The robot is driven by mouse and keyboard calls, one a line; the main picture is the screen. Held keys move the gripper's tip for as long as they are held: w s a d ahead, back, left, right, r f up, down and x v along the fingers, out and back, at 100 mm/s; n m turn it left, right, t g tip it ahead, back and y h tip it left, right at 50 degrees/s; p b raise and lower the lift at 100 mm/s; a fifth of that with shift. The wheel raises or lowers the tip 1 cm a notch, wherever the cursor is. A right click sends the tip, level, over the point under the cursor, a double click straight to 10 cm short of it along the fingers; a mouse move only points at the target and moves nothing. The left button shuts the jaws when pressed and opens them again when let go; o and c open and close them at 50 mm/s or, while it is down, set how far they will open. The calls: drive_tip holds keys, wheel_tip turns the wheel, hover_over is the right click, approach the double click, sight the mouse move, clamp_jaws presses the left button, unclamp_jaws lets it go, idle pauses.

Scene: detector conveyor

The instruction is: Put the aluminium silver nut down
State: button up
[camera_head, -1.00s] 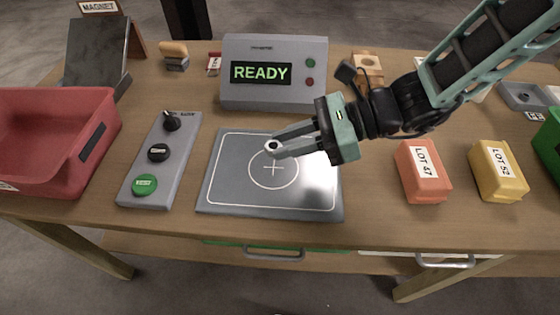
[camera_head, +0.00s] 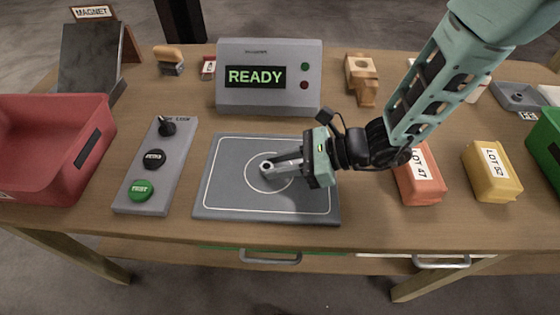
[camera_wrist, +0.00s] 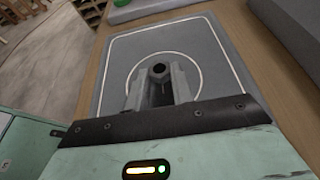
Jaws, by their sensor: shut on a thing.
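The aluminium silver nut (camera_head: 267,166) is a small ring with a dark hole, held at my gripper's fingertips. In the wrist view the nut (camera_wrist: 160,70) sits at the far end between the two fingers. My gripper (camera_head: 272,164) is shut on it, low over the grey pad (camera_head: 225,205) with its printed circle and cross. The nut is inside the circle, covering the cross. I cannot tell whether it touches the pad. The pad also shows in the wrist view (camera_wrist: 222,70).
A display box (camera_head: 270,95) reading READY stands behind the pad. A button panel (camera_head: 158,170) and a red bin (camera_head: 45,150) are to the left. An orange LOT 47 block (camera_head: 420,185), a yellow LOT 52 block (camera_head: 491,172) and a green bin (camera_head: 548,145) are to the right.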

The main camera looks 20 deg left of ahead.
drive_tip(key=shift+f, duration=0.1)
drive_tip(key=shift+f+b, duration=0.15)
drive_tip(key=shift+b, duration=0.15)
drive_tip(key=o, duration=1)
drive_tip(key=shift+c, duration=0.2)
drive_tip(key=shift+r, duration=0.2)
